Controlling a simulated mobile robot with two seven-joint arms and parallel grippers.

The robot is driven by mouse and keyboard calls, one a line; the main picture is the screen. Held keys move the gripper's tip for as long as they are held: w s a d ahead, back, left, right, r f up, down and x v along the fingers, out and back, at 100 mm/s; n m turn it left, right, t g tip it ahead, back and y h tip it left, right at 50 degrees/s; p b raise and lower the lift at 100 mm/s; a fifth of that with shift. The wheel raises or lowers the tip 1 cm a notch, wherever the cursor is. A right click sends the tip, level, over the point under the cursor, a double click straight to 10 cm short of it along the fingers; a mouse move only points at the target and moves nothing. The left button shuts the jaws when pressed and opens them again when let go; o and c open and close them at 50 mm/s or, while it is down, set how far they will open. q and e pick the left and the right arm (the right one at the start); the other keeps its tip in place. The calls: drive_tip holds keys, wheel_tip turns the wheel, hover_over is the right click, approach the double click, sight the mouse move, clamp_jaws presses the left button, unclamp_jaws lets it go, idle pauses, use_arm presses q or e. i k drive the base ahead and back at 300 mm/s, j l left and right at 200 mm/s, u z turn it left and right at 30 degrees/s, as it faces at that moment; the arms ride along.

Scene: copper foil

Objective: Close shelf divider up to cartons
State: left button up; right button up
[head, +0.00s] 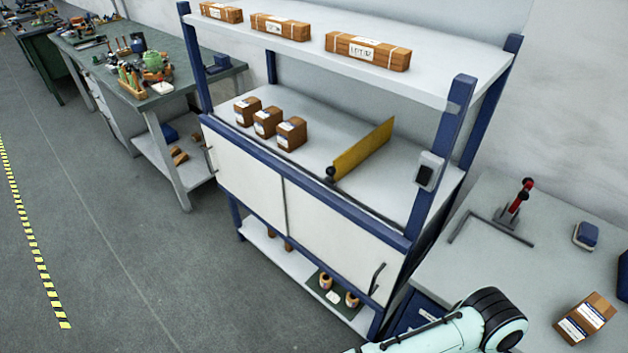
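The yellow shelf divider (363,149) stands upright on the middle shelf (330,187) of the blue and white rack, right of its centre. A dark round knob (331,172) is at its front end. Three brown cartons with white labels stand in a row to its left: the left carton (247,111), the middle carton (267,122) and the right carton (291,134). A clear gap of bare shelf lies between the right carton and the divider. Part of one of my arms shows at the bottom right, away from the divider. Neither gripper is in view.
A blue upright (457,130) with a grey box (428,171) stands at the shelf's right front. Several long cartons lie on the top shelf (440,80) above. A side table (485,262) at right holds a red-handled clamp (518,203) and a carton (585,319). Open floor (130,260) lies left.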

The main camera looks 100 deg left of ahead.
sight(344, 164)
drive_tip(key=u, duration=3.2)
